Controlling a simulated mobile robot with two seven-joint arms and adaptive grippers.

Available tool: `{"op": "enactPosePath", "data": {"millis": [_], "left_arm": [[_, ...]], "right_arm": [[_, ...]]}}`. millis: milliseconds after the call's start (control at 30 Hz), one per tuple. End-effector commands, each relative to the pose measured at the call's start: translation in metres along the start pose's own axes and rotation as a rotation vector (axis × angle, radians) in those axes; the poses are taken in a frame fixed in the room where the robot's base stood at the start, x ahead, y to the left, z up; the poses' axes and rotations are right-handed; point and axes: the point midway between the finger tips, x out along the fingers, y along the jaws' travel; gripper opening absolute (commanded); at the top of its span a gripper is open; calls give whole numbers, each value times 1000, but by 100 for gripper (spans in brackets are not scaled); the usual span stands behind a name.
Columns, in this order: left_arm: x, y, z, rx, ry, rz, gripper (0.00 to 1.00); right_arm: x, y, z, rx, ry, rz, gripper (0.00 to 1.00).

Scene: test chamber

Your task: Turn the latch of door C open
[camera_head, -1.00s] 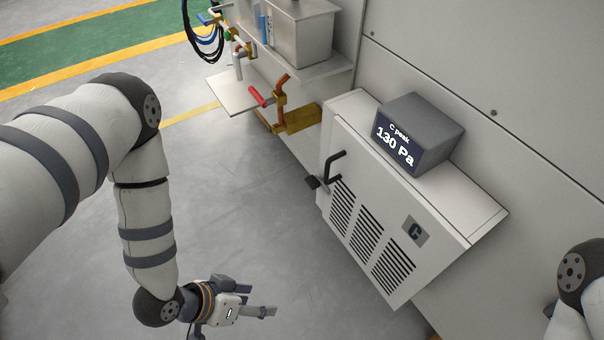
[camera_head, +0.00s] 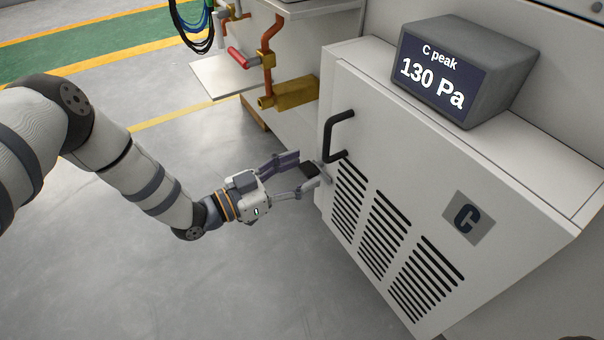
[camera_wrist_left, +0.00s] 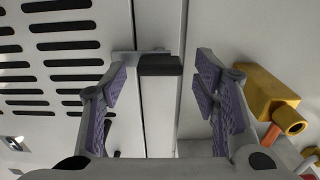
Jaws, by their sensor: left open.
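Door C (camera_head: 385,200) is a white cabinet door with slotted vents, a "C" plate (camera_head: 467,217) and a black bar handle (camera_head: 338,135). It looks shut. Its latch is a small dark block (camera_head: 310,171) at the door's left edge, below the handle. In the left wrist view the latch (camera_wrist_left: 160,65) lies across the door seam on a pale metal plate. My left gripper (camera_head: 294,174) is open, its fingers either side of the latch. In the left wrist view the latch shows between and beyond the fingertips. My right gripper is not in view.
A grey display (camera_head: 465,70) reading "C peak 130 Pa" stands on the cabinet top. A brass block (camera_head: 288,93) and a pipe with a red handle (camera_head: 238,57) are on the left, behind the latch. The floor in front is clear.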

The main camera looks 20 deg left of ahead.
Motion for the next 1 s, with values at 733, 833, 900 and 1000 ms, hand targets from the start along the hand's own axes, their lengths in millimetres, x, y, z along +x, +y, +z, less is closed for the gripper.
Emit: {"op": "enactPosePath", "data": {"millis": [733,833,900,1000], "left_arm": [[8,0,0,4,-1,-1,7],[8,0,-1,21,-1,0,7],[8,1,-2,43,0,1,7],[8,1,-2,93,-1,1,7]], "right_arm": [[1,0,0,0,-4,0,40],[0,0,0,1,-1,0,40],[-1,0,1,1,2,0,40],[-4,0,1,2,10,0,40]]}}
